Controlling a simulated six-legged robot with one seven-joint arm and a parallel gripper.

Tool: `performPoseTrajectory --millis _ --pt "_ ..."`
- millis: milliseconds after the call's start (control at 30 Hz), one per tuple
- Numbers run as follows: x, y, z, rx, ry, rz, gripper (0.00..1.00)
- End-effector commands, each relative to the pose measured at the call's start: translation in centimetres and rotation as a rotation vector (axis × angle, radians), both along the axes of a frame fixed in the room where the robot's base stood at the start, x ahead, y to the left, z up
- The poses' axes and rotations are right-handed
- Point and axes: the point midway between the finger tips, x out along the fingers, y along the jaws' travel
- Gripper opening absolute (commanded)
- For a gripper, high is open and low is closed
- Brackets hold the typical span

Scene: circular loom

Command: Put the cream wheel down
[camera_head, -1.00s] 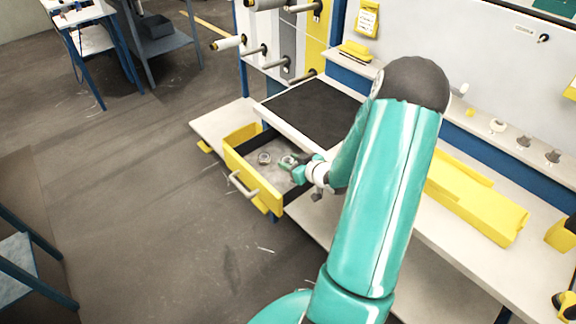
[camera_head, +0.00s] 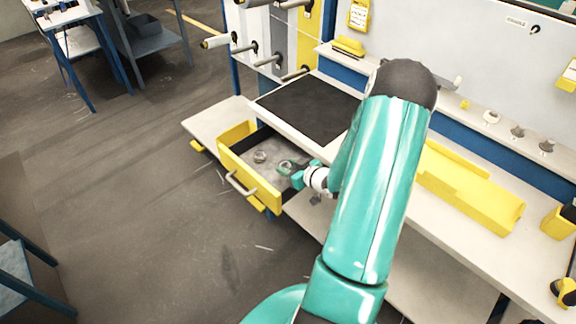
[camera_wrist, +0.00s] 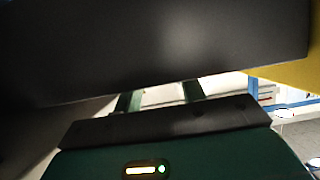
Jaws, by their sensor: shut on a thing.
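My gripper (camera_head: 287,167) is inside the open yellow drawer (camera_head: 262,187), low over its grey floor. It is shut on a small round pale thing, taken as the cream wheel (camera_head: 285,165); its colour is hard to tell at this size. I cannot tell whether the wheel touches the drawer floor. In the wrist view, the two green fingers (camera_wrist: 160,97) show only in part, and a broad dark surface hides their tips and the wheel.
A round grey metallic piece (camera_head: 260,157) lies in the drawer left of my gripper. The dark mat (camera_head: 310,107) covers the worktop above. A yellow tray (camera_head: 465,190) lies on the bench to the right. Several small knobs stand on the shelf (camera_head: 505,140).

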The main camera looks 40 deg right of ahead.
Motion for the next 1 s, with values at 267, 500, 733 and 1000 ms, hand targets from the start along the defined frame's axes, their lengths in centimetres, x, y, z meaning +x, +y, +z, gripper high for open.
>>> performPoseTrajectory --millis 267,500,733,1000 --pt "0.2 0.1 -0.3 0.0 0.0 0.001 0.58" --pt "0.2 0.1 -0.3 0.0 0.0 0.001 0.62" --pt "0.3 0.1 0.9 -0.003 -0.001 0.0 0.62" --pt "-4.7 -0.1 3.0 -0.002 0.001 -0.003 0.62"
